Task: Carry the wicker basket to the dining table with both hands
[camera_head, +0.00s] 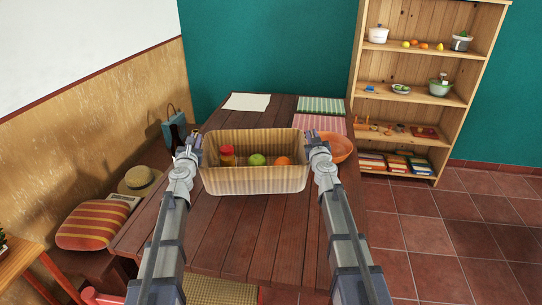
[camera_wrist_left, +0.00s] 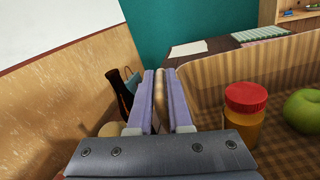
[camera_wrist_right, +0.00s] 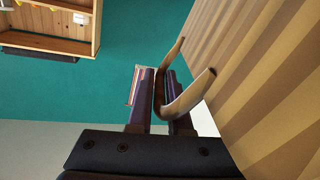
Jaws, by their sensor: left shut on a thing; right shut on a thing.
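The wicker basket (camera_head: 254,181) is between my two grippers, above or on the dark wooden dining table (camera_head: 232,238); I cannot tell whether its bottom touches the wood. It looks level and holds a red-lidded jar (camera_head: 227,156), a green apple (camera_head: 257,160) and an orange fruit (camera_head: 283,161). My left gripper (camera_head: 192,145) is shut on the basket's left handle (camera_wrist_left: 159,92). My right gripper (camera_head: 317,143) is shut on its right handle (camera_wrist_right: 190,96), a curved brown loop in the right wrist view.
On the table are an orange bowl (camera_head: 340,149) right of the basket, striped cloths (camera_head: 321,106) and a pale sheet (camera_head: 247,101) behind it. A bench with a striped cushion (camera_head: 92,225) and straw hat (camera_head: 139,179) stands left. A shelf (camera_head: 405,70) stands back right.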

